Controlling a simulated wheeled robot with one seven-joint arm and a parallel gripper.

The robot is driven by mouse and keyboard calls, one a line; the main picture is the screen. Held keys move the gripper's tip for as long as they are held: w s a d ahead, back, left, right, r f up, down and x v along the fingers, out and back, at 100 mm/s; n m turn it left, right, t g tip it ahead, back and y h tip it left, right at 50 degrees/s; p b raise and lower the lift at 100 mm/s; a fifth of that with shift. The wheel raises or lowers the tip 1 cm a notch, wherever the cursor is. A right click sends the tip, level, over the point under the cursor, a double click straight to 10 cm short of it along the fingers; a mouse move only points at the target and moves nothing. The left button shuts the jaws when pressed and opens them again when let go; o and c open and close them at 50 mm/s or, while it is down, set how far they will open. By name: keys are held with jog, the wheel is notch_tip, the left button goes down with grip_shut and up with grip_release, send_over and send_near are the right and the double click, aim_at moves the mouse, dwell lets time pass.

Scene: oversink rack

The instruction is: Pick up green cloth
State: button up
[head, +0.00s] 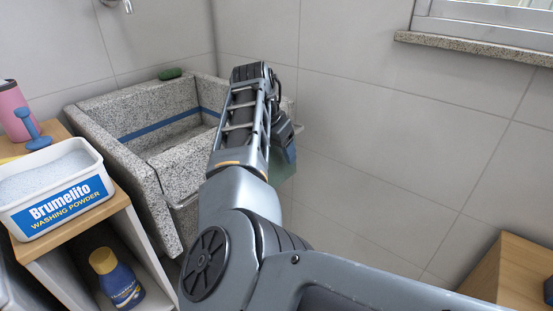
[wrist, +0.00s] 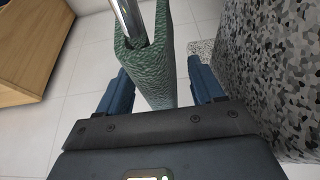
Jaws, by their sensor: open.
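The green cloth (wrist: 158,75) hangs folded over a metal rail (wrist: 128,18) in the wrist view. My gripper (wrist: 159,70) is open, with one blue finger on each side of the cloth's hanging part. I cannot tell whether the fingers touch it. In the head view, a small part of the cloth (head: 284,172) shows below my gripper (head: 288,152), at the right side of the sink. My arm hides most of the cloth and rail there.
The speckled stone sink (head: 152,190) stands left of my arm, and its wall (wrist: 275,60) is close on the right in the wrist view. A washing powder tub (head: 60,195) sits on a wooden-topped shelf. A wooden cabinet (head: 515,272) stands at the lower right.

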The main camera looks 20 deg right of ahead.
jog(key=shift+f, duration=0.1)
jog(key=c, duration=1.1)
jog(key=shift+r+b, duration=0.2)
jog(key=shift+b, duration=0.1)
